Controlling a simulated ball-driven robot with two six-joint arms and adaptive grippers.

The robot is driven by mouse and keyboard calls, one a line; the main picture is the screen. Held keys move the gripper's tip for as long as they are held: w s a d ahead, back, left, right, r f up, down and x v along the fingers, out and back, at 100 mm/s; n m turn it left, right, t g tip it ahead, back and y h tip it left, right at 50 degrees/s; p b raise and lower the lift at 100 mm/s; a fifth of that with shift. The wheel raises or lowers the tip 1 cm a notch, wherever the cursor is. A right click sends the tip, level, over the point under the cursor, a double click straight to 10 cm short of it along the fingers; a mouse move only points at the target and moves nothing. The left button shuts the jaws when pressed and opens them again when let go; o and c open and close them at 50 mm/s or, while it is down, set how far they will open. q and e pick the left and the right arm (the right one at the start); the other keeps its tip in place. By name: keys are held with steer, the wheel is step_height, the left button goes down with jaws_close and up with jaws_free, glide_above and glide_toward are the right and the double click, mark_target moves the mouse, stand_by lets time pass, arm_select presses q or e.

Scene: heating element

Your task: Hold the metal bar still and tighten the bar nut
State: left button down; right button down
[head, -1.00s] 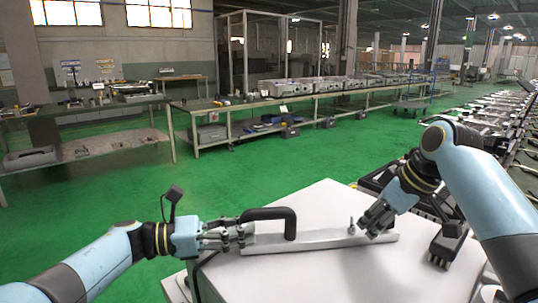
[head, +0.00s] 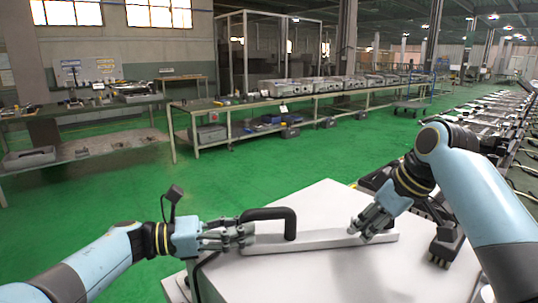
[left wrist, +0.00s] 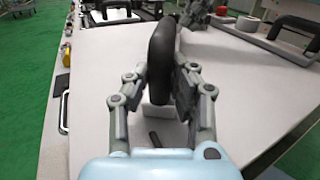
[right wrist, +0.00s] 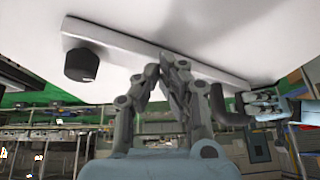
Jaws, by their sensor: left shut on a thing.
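The long pale metal bar (head: 318,241) lies on a white panel (head: 330,280). It also shows in the right wrist view (right wrist: 130,42). My right gripper (head: 362,232) is over the bar's right part. In the right wrist view its fingertips (right wrist: 172,62) are close together at the bar. The bar nut is hidden by these fingers, so their grip on it cannot be told.
A black block (head: 446,245) is right of the bar; a black knob (right wrist: 80,65) shows in the right wrist view. Benches (head: 300,95) stand behind across green floor. The panel's front is clear.

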steer(key=shift+s, duration=0.1)
steer(key=shift+s+d, duration=0.15)
steer(key=shift+s, duration=0.1)
steer(key=shift+r, duration=0.15)
steer(key=shift+w+r, duration=0.1)
steer(key=shift+r, duration=2.8)
steer(key=shift+w+d+f, duration=0.3)
steer(key=shift+d+f, duration=0.15)
steer(key=shift+f, duration=0.6)
steer(key=shift+w+d+f, duration=0.35)
steer(key=shift+d+f, duration=0.05)
steer(key=shift+f, duration=0.6)
steer(key=shift+w+d+f, duration=0.3)
steer(key=shift+d+f, duration=0.15)
steer(key=shift+f, duration=0.6)
steer(key=shift+w+a, duration=0.25)
steer(key=shift+a, duration=0.3)
